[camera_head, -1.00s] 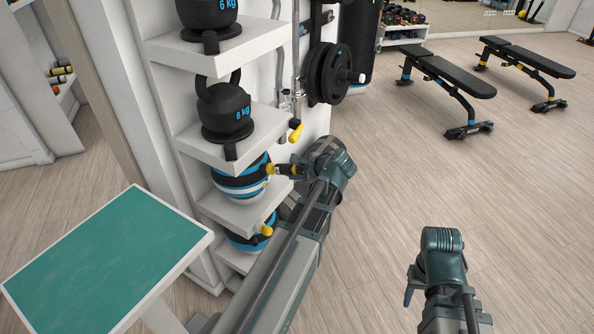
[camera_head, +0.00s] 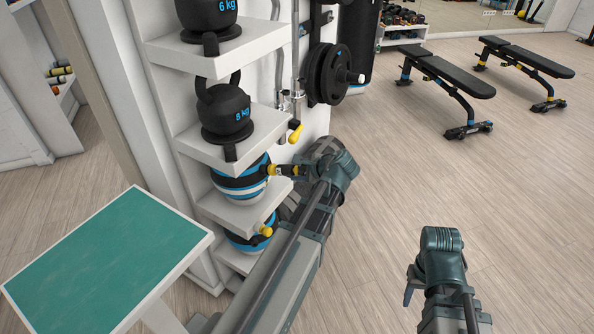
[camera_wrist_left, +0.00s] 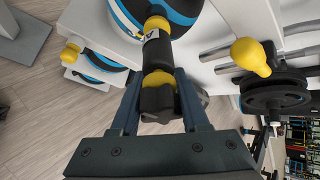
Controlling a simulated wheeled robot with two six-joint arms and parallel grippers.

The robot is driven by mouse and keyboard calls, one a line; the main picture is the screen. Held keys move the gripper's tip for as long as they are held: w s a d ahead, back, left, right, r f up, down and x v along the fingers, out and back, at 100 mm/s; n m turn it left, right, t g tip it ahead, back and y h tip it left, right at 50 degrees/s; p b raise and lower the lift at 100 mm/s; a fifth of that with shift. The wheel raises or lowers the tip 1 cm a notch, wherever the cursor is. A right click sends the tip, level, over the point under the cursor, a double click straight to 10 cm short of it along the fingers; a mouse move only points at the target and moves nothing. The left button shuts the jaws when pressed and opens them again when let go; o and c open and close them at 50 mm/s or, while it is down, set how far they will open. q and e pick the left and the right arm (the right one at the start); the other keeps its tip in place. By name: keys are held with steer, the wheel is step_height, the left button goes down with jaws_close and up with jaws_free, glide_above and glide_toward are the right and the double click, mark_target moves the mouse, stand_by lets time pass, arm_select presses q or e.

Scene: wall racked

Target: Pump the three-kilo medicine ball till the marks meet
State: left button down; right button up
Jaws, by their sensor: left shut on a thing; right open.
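A black medicine ball with blue and white bands (camera_head: 237,188) sits on the shelf below the 8 kg kettlebell. A pump with yellow ends and a black sleeve (camera_wrist_left: 157,50) sticks out from it towards me. Small white marks show on the sleeve; I cannot tell whether they meet. My left gripper (camera_head: 296,171) is shut on the pump's dark knob, which shows between the fingers in the left wrist view (camera_wrist_left: 160,103). A second banded ball (camera_head: 245,242) sits one shelf lower. No weight label is readable on either ball. My right gripper (camera_head: 408,287) is open and empty over the floor.
Kettlebells of 6 kg (camera_head: 208,14) and 8 kg (camera_head: 222,115) stand on the upper shelves. A yellow-handled crank (camera_head: 296,132) and black plates (camera_head: 328,73) are right of the rack. A green-topped table (camera_head: 105,262) is front left.

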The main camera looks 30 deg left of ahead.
arm_select(q)
steer(key=d+r+p, duration=0.3)
steer(key=d, duration=0.3)
steer(key=shift+d, duration=0.25)
steer(key=shift+f, duration=0.1)
stand_by(0.3)
steer(key=shift+r, duration=0.35)
steer(key=shift+s+a, duration=0.1)
